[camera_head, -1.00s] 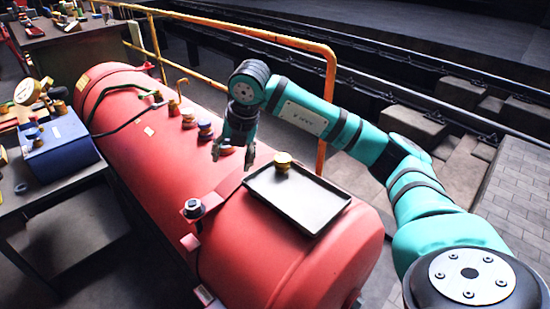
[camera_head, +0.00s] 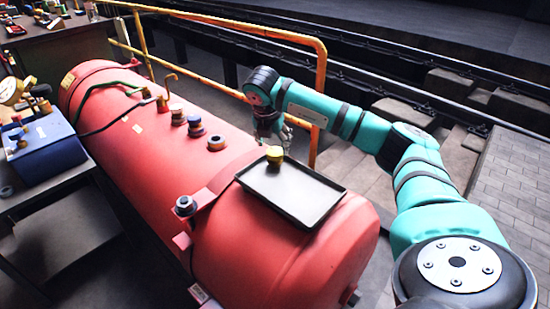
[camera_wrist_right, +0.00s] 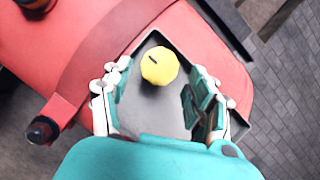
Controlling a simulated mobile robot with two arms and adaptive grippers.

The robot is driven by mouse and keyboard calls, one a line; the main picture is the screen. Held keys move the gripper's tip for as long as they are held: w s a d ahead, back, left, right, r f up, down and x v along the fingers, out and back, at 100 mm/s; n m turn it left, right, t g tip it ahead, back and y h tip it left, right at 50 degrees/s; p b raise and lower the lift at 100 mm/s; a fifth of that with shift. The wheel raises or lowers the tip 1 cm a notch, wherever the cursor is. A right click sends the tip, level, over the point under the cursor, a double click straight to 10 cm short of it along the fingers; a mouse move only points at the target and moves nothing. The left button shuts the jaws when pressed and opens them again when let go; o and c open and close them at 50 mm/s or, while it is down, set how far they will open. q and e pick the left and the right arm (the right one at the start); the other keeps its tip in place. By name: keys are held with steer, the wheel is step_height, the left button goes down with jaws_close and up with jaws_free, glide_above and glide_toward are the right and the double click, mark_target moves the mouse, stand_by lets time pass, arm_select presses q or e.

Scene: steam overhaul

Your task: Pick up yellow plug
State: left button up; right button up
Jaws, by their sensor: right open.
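The yellow plug (camera_head: 274,154) stands at the far left corner of a dark tray (camera_head: 295,205) on top of the red boiler. In the right wrist view the plug (camera_wrist_right: 159,66) is round and yellow with a dark slot, and lies just ahead of and between my fingers. My right gripper (camera_head: 272,142) is at the plug, partly behind it in the head view. In the wrist view the right gripper (camera_wrist_right: 160,98) is open with its fingers apart and nothing between the pads except tray surface. My left gripper is not in view.
The red boiler (camera_head: 150,160) carries several fittings along its top, and a dark-capped fitting (camera_head: 186,205) stands left of the tray. A yellow railing (camera_head: 318,90) runs behind the boiler. A blue box (camera_head: 45,148) sits on the left table.

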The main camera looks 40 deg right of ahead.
mark_target(275, 150)
steer(key=shift+b+x, duration=0.35)
steer(key=shift+x, duration=2.35)
steer(key=shift+s, duration=0.1)
steer(key=c, duration=1)
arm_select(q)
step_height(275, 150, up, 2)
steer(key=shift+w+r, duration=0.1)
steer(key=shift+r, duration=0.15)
arm_select(e)
steer(key=shift+c, duration=0.3)
steer(key=shift+r, duration=0.15)
